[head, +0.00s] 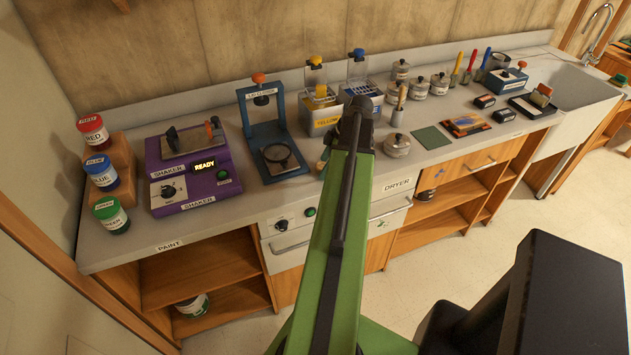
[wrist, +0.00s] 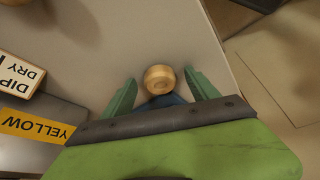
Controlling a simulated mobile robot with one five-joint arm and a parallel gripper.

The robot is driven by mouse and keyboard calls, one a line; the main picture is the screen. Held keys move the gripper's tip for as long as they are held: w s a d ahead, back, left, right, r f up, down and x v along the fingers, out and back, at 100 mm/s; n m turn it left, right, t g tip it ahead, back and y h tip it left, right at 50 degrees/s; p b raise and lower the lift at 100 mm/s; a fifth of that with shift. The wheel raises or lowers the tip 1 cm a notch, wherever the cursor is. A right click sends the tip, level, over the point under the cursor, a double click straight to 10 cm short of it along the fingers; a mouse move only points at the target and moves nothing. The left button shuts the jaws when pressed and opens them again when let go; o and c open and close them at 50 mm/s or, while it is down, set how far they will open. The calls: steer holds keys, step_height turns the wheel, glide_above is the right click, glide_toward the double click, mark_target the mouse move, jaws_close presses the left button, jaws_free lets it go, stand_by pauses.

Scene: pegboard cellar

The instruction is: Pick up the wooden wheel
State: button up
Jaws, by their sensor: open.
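The wooden wheel (wrist: 160,79) is a small, light tan round piece, seen in the wrist view over the pale worktop (wrist: 225,65) near its edge. My gripper (wrist: 160,75) is open, with one green finger on each side of the wheel. Gaps show between the wheel and both fingers, and I cannot tell its height relative to the fingertips. A dark blue surface shows just below the wheel. In the head view my green arm covers most of this spot; a small tan piece (head: 322,164) shows just left of the arm, perhaps the wheel.
The blue lid press (head: 282,158) and the purple shaker (head: 192,170) stand left of my arm. The yellow dip station (head: 322,118) is behind it. A lidded pot (head: 397,146) and green mat (head: 431,137) are to the right. The worktop's front edge is close.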

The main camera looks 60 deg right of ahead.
steer(key=c, duration=1.4)
steer(key=shift+r, duration=0.15)
